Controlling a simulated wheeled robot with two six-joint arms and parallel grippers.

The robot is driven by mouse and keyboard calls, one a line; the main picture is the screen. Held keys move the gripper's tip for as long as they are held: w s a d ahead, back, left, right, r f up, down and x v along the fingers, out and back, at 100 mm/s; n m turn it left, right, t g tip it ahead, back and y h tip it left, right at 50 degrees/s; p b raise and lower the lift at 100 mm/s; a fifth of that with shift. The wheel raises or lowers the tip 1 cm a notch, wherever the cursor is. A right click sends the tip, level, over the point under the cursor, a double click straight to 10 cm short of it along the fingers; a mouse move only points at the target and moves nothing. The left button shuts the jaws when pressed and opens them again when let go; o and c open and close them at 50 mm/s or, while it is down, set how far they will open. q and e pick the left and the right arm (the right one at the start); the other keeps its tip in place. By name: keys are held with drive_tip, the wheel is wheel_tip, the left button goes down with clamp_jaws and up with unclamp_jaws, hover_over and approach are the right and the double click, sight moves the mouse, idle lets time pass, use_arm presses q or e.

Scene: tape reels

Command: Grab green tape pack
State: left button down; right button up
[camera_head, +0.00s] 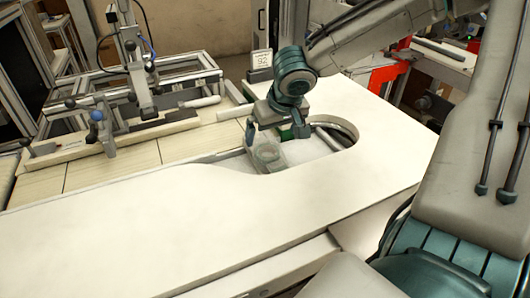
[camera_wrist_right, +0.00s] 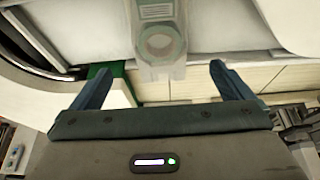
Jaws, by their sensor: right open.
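A clear pack with a pale, slightly greenish tape ring (camera_head: 268,155) lies in the recess of the white table. It also shows in the right wrist view (camera_wrist_right: 160,43), top centre, just beyond the gap between the fingertips. My right gripper (camera_head: 277,137) is over the recess, open, with nothing between its fingers. In the wrist view its fingers (camera_wrist_right: 157,70) are spread wide on either side of the pack's line, apart from it. A solid green piece (camera_wrist_right: 122,72) is partly hidden behind the left-hand finger; I cannot tell what it is. My left gripper is not in view.
The white tabletop (camera_head: 150,240) is broad and clear in front of the recess. A curved metal rim (camera_head: 330,138) lines the recess at right. A metal fixture (camera_head: 135,90) stands at back left, and a small sign marked 92 (camera_head: 262,60) stands behind the gripper.

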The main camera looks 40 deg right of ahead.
sight(267, 150)
drive_tip(key=x, duration=0.2)
drive_tip(key=shift+w+d+f, duration=0.1)
drive_tip(key=shift+d+f, duration=0.05)
drive_tip(key=shift+f, duration=0.2)
drive_tip(key=x, duration=0.4)
drive_tip(key=shift+f+b, duration=0.15)
drive_tip(key=shift+b, duration=0.15)
drive_tip(key=shift+w+f, duration=0.2)
drive_tip(key=shift+f, duration=0.25)
drive_tip(key=shift+c, duration=0.7)
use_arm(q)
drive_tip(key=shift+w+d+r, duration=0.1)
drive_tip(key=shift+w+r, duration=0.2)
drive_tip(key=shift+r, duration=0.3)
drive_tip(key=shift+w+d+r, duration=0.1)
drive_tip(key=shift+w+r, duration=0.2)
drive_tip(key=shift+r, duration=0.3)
use_arm(e)
drive_tip(key=c, duration=1)
